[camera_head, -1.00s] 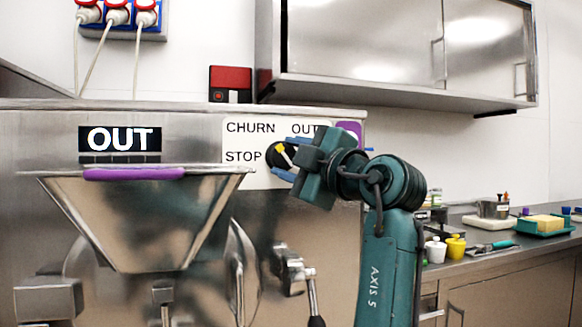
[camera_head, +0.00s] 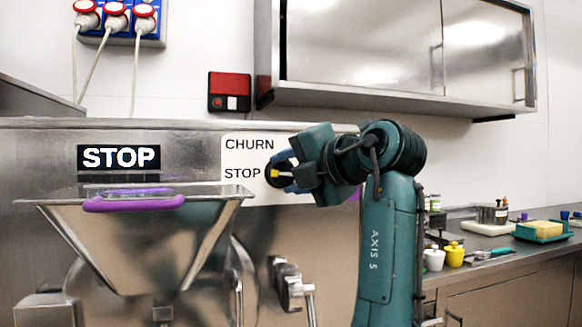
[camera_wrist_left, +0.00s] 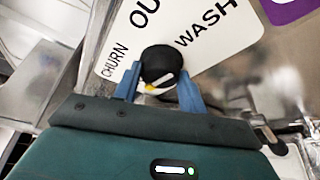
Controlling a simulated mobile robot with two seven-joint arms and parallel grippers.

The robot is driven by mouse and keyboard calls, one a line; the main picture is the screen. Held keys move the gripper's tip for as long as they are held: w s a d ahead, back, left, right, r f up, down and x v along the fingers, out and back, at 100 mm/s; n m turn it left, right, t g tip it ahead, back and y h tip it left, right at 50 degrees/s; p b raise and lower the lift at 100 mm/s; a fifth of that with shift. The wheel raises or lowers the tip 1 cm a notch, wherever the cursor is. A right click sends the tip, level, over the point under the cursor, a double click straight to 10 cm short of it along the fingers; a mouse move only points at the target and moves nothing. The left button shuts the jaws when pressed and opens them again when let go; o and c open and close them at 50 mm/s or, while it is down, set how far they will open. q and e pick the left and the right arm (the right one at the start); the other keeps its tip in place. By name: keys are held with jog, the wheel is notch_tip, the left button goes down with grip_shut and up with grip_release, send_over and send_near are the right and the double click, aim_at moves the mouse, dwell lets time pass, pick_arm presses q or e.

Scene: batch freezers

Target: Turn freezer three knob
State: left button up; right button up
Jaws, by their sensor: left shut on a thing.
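The black round knob (camera_head: 271,177) with a yellow pointer sits on a white label plate (camera_head: 240,158) on the freezer front. CHURN and STOP are readable left of it, and the yellow pointer faces the STOP side. My left gripper (camera_head: 283,175) has its blue fingers closed on the knob and hides part of it and the plate's right side. In the left wrist view the knob (camera_wrist_left: 161,64) lies between the two blue fingers, near the words CHURN, OUT and WASH. The freezer display (camera_head: 119,158) reads STOP. My right gripper is out of view.
A steel hopper (camera_head: 140,240) with a purple-edged rim juts out left of the knob. A dispensing handle (camera_head: 290,283) is below it. A steel cabinet (camera_head: 400,50) hangs above right. A counter (camera_head: 480,240) with small containers stands at right.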

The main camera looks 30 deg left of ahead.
pick_arm(q)
jog(key=shift+r+n, duration=0.25)
jog(key=shift+n, duration=0.25)
jog(key=o, duration=0.7)
jog(key=shift+a, duration=0.1)
jog(key=shift+o, duration=1.4)
jog(key=shift+w+a+f, duration=0.1)
jog(key=shift+w+f, duration=0.05)
jog(key=shift+f, duration=0.05)
jog(key=v, duration=1.3)
jog(key=shift+r, duration=0.3)
